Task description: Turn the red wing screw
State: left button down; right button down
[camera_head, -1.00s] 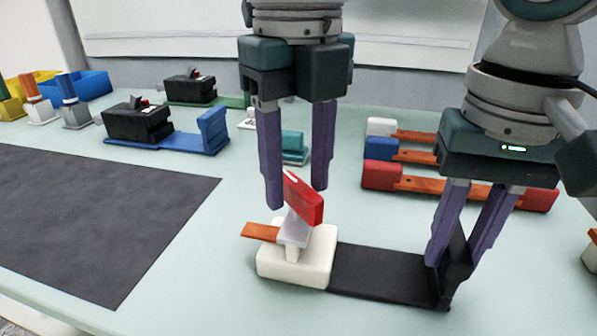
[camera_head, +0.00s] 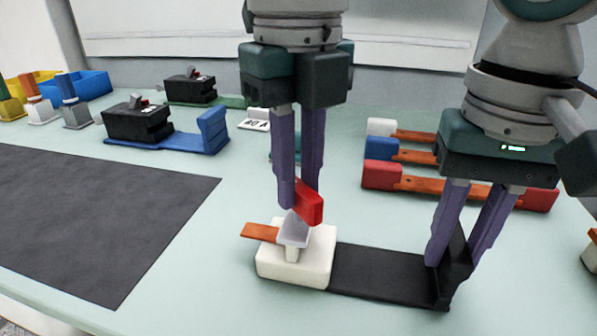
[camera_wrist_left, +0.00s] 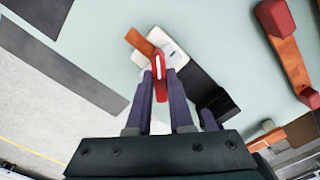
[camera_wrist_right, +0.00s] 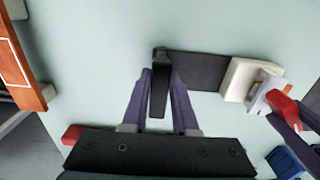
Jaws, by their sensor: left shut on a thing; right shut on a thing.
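The red wing screw (camera_head: 309,203) sits on a light grey post over a white block (camera_head: 312,264) with an orange strip (camera_head: 261,232) sticking out to the left. My left gripper (camera_head: 297,200) is shut on the red wing screw from above; the left wrist view shows the red wing (camera_wrist_left: 160,86) between its fingers. A black plate (camera_head: 380,272) runs right from the white block to an upright black tab. My right gripper (camera_head: 450,262) is shut on this tab (camera_wrist_right: 158,92), seen between its fingers in the right wrist view.
Behind stand red, blue and white blocks with orange strips (camera_head: 440,187). A black breaker (camera_head: 138,122) on a blue base is at the back left, near a blue bin (camera_head: 82,86). A dark mat (camera_head: 90,210) lies at left.

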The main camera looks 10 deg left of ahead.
aim_at(298, 184)
pick_arm(q)
jog(key=shift+m, duration=0.3)
jog(key=m, duration=0.4)
jog(key=shift+m, duration=2.3)
jog(key=c, duration=0.8)
grip_release()
notch_tip(298, 184, up, 12)
